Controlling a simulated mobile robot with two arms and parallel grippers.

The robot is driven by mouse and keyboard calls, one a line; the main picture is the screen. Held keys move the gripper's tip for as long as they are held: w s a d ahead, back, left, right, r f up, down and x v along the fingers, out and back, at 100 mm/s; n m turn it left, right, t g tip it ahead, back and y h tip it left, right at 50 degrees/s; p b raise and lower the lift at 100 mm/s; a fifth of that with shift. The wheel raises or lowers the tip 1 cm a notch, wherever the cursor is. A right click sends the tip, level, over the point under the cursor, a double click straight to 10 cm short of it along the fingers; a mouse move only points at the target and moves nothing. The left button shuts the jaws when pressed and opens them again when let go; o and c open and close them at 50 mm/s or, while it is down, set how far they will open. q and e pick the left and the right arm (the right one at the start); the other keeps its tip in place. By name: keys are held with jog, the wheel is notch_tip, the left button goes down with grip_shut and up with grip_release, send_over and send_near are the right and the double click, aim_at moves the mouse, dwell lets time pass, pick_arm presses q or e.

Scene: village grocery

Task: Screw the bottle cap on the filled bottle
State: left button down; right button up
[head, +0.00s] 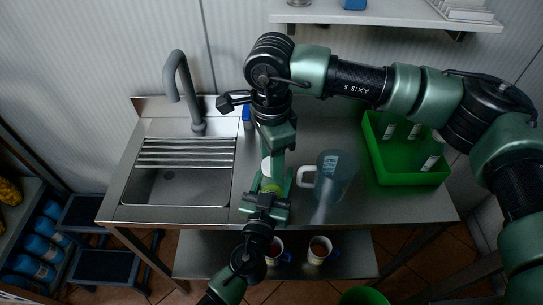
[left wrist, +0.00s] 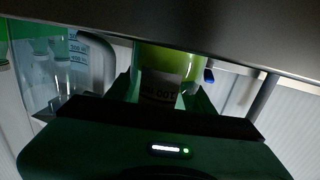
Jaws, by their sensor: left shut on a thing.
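The filled bottle shows yellow-green contents and a pale label in the left wrist view (left wrist: 165,62). In the head view its green body (head: 271,185) stands upright near the counter's front edge. My left gripper (head: 267,189) is shut around the bottle, one finger on each side. My right gripper (head: 275,150) is directly above the bottle, pointing down. A white part (head: 266,166) shows beside its fingers, and I cannot tell if this is the cap or the bottle top. The right fingertips and whatever is between them are largely hidden.
A clear measuring jug (head: 335,172) stands just right of the bottle, close to my grippers. A green crate (head: 411,176) with several labelled items is at the right. A sink (head: 180,187) with a tap (head: 185,85) is at the left. Mugs (head: 319,248) stand on the lower shelf.

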grip_shut()
jog(key=m, duration=0.5)
jog(key=o, duration=1.1)
grip_release()
jog(key=shift+c, duration=0.2)
notch_tip(320, 180, up, 12)
